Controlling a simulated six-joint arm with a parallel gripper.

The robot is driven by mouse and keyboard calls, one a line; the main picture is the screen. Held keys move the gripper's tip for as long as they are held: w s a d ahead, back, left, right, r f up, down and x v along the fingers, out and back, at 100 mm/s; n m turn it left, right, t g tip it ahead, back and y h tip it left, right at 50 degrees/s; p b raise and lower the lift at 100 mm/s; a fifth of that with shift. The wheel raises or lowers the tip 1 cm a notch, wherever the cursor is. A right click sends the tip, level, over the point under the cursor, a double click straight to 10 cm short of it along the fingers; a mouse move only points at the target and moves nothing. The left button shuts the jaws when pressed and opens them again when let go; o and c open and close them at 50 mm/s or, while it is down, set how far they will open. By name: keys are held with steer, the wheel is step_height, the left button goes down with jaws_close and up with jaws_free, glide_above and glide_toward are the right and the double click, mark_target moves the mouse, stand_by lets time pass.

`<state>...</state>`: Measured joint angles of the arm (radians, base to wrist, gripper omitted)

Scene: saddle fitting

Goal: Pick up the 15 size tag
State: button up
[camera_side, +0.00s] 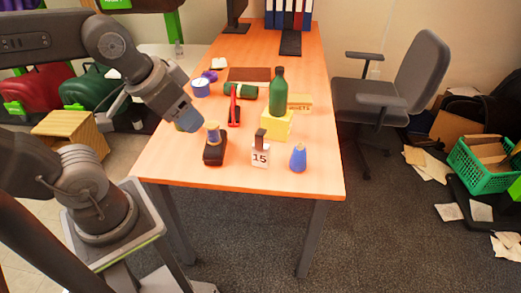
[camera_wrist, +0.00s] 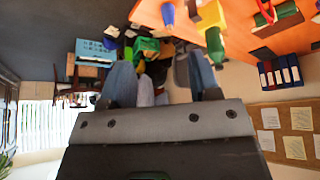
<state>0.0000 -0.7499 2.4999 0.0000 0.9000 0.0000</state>
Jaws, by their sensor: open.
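The 15 size tag (camera_side: 260,158) is a white card marked "15" with a dark upper part. It stands upright near the front edge of the orange table in the side view. My gripper (camera_side: 188,120) is above the table's left edge, left of the tag and apart from it. In the wrist view my gripper (camera_wrist: 162,82) shows two blue-grey fingers spread apart with nothing held between them. I cannot clearly make out the tag in the wrist view.
A dark stand with a tan top (camera_side: 214,147) is left of the tag, and a blue vase (camera_side: 298,157) is right. A yellow block (camera_side: 277,126) with a green bottle (camera_side: 280,92) stands behind. The orange table (camera_side: 180,164) has bare space at its front left.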

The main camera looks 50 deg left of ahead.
steer(key=shift+o, duration=0.3)
steer(key=n+g+y, duration=0.2)
steer(key=n, duration=0.4)
glide_toward(261, 132)
steer(key=x, duration=0.3)
steer(key=s+x, duration=0.1)
steer(key=shift+w+f, duration=0.15)
steer(key=shift+f, duration=0.3)
steer(key=shift+w+x, duration=0.2)
steer(key=shift+x, duration=1.25)
steer(key=shift+w+x, duration=0.2)
steer(key=shift+x, duration=1.2)
steer(key=shift+r, duration=0.1)
jaws_close()
